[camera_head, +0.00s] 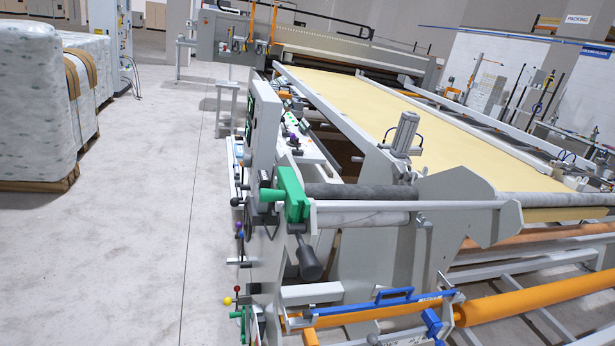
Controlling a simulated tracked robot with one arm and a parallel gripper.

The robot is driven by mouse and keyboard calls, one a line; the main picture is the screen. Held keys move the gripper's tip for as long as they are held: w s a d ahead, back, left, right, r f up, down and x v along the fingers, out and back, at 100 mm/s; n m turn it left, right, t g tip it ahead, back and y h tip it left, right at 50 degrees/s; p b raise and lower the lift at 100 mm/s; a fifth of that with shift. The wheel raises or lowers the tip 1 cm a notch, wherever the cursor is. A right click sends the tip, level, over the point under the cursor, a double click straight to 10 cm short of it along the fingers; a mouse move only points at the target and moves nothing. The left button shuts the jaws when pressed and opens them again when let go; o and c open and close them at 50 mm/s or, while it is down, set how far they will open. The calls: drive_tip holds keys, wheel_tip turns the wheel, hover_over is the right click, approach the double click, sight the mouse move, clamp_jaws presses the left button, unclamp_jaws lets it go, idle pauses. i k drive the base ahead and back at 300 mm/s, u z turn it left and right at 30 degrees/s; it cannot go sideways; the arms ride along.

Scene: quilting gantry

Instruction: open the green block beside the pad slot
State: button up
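A green block (294,196) sits at the near left corner of the quilting gantry, at the end of a grey roller (360,191). A green stub (268,195) points left from it, and a dark cylindrical handle (309,264) hangs below it on a thin rod. I cannot tell whether the block is open or shut. No slot is clearly visible beside it; a grey upright panel (263,125) stands just behind and left. Smaller green parts (305,125) show farther back along the gantry's side. My gripper is not in view.
A pale yellow sheet (440,135) covers the gantry bed. An orange roller (540,298) and blue bar (408,302) are low at the front right. Wrapped mattresses (35,100) stand at the left. The grey floor (140,240) between them and the gantry is clear.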

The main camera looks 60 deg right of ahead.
sight(290, 190)
drive_tip(key=z, duration=0.3)
drive_tip(key=i, duration=0.85)
drive_tip(key=z, duration=0.35)
drive_tip(key=k, duration=0.85)
drive_tip(key=z, duration=0.2)
drive_tip(key=i, duration=0.85)
drive_tip(key=u, duration=0.1)
